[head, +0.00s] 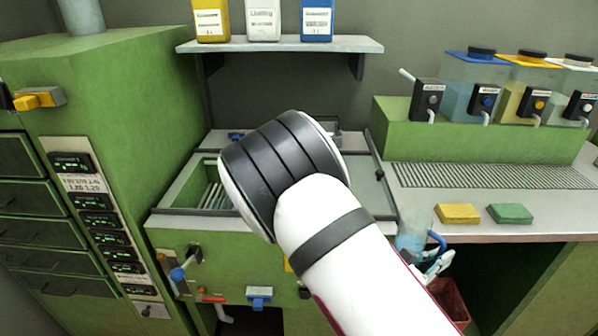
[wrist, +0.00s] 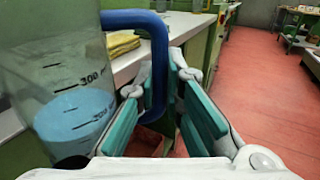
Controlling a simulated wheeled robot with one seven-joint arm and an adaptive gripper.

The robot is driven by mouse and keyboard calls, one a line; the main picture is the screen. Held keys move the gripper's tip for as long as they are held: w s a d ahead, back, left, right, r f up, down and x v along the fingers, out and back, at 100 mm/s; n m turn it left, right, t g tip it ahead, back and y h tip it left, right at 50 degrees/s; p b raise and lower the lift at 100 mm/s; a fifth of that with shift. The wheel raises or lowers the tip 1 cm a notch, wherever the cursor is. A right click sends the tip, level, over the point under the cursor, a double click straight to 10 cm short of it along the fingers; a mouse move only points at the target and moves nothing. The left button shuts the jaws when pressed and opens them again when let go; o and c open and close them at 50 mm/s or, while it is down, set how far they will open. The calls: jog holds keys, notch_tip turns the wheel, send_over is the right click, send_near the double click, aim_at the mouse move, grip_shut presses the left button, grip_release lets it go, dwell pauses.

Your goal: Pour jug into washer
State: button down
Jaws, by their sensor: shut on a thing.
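A clear jug (head: 412,232) with a blue handle (head: 437,241) is at the counter's front edge, right of my arm in the head view. In the wrist view the jug (wrist: 70,100) fills the left side, looks roughly upright and holds pale blue liquid below the 300 mark. My gripper (head: 436,263) is shut on the blue handle, which passes between the teal finger pads in the wrist view (wrist: 160,82). The washer (head: 225,242) seems to be the green unit with an open basin at the centre. My arm hides much of the basin and its right part.
A yellow sponge (head: 458,213) and a green sponge (head: 510,213) lie on the right counter before a drain grate (head: 480,175). Several tap dispensers stand behind. A shelf (head: 280,45) with bottles overhangs the washer. A red bin (head: 452,300) is below the jug.

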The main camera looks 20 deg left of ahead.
jog(key=s+a+r+n+t+y, duration=0.1)
jog(key=s+a+n+t+y, duration=0.1)
jog(key=a, duration=0.6)
jog(key=s+a+r+n+t+y, duration=0.2)
jog(key=s+a+y, duration=0.1)
jog(key=a, duration=0.6)
jog(key=s+a+r+n+t+y, duration=0.1)
jog(key=s+a+r+n+y, duration=0.1)
jog(key=a, duration=0.7)
jog(key=n+y, duration=0.1)
jog(key=y, duration=0.1)
jog(key=shift+s+t+y, duration=0.2)
jog(key=shift+t+y, duration=0.1)
jog(key=shift+t, duration=0.1)
jog(key=shift+a, duration=0.1)
